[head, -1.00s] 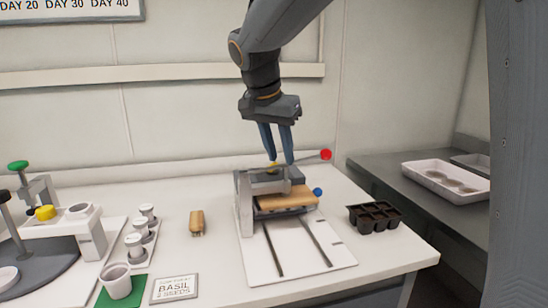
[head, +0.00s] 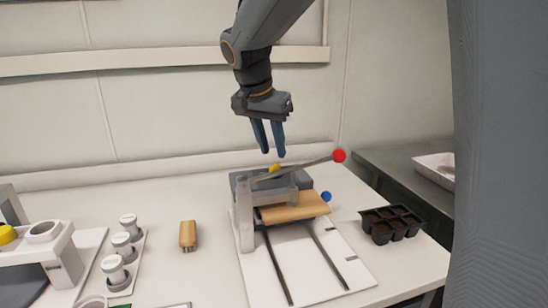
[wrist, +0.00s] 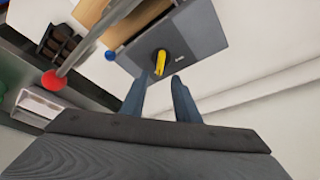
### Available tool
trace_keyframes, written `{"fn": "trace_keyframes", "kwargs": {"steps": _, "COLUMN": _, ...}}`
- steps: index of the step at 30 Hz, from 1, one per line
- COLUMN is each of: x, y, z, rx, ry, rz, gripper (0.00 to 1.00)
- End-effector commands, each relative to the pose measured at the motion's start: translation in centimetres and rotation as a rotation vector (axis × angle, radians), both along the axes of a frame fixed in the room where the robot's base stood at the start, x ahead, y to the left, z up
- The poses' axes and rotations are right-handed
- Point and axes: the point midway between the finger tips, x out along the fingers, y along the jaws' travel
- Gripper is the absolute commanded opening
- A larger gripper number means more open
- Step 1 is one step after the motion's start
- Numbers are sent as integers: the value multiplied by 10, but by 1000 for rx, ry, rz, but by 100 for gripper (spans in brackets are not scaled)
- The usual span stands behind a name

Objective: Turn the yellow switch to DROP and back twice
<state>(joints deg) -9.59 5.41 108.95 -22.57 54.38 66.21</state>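The yellow switch (head: 274,168) sits on top of the grey machine (head: 243,183) on the white table. In the wrist view the yellow switch (wrist: 160,62) is a yellow handle on a dark round base, with a small label beside it too small to read. My gripper (head: 271,153) points down above the switch, a little apart from it. Its two blue fingers (wrist: 161,78) are spread with nothing between them, and the switch lies just beyond their tips in the wrist view.
A lever with a red ball (head: 339,156) rises to the right of the switch. A blue knob (head: 326,196) is on the machine's right side. A dark cell tray (head: 390,226) stands to the right, a wooden block (head: 188,235) and several white-lidded cups (head: 122,244) to the left.

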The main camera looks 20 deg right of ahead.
Motion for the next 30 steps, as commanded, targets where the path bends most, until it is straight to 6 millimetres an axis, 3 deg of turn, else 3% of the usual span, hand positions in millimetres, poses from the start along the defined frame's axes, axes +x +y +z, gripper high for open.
{"fn": "trace_keyframes", "kwargs": {"steps": 9, "x": 11, "y": -12, "z": -39, "rx": -1, "ry": 3, "rz": -1, "gripper": 28}}
{"fn": "trace_keyframes", "kwargs": {"steps": 20, "x": 13, "y": -12, "z": -45, "rx": 0, "ry": 0, "rz": 3, "gripper": 28}}
{"fn": "trace_keyframes", "kwargs": {"steps": 26, "x": 13, "y": -12, "z": -45, "rx": 0, "ry": 0, "rz": 3, "gripper": 0}}
{"fn": "trace_keyframes", "kwargs": {"steps": 30, "x": 13, "y": -12, "z": -45, "rx": 0, "ry": 0, "rz": 3, "gripper": 0}}
